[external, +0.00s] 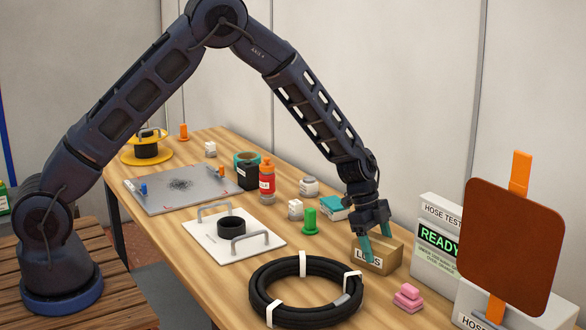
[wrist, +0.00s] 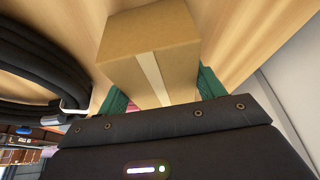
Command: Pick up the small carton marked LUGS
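The small brown carton marked LUGS (external: 378,258) stands on the wooden table, near its back edge. My gripper (external: 368,248) reaches down to it from above. One teal finger crosses the front face and covers part of the lettering; the other finger is mostly hidden. In the wrist view the carton (wrist: 150,45) has a pale tape strip and lies between the two green fingers of my gripper (wrist: 160,92), one on each side. The fingers look close to its sides, but I cannot tell whether they press on it. The carton appears to rest on the table.
A black hose coil (external: 305,290) lies in front of the carton, with pink blocks (external: 408,297) to its right. A white hose tester box (external: 437,245) stands close on the right. A green peg (external: 310,222) and a teal-and-white box (external: 336,208) are on the left.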

